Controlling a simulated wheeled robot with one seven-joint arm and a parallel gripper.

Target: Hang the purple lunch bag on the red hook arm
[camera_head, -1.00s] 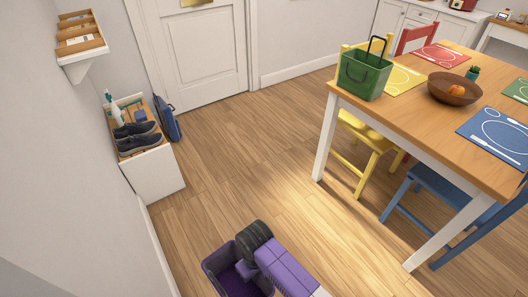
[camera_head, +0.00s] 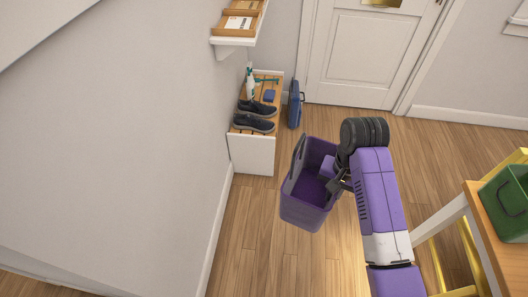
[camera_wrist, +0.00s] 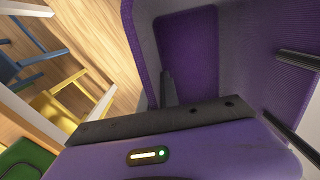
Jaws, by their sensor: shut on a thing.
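The purple lunch bag (camera_head: 305,205) is an open-topped box shape with a dark handle, held in the air over the wood floor in the head view. My gripper (camera_head: 335,180) is at the bag's right side and is shut on it. In the wrist view the bag's purple inside (camera_wrist: 188,50) fills the upper middle, close in front of the gripper. The exact grip point is partly hidden by the gripper's own body. I see no red hook arm in either view.
A low bench (camera_head: 252,150) with dark shoes stands by the left wall. A wall shelf (camera_head: 237,32) is above it. A blue bag (camera_head: 295,105) leans beside the bench. The table with a green bag (camera_head: 508,205) is at right. The floor between is clear.

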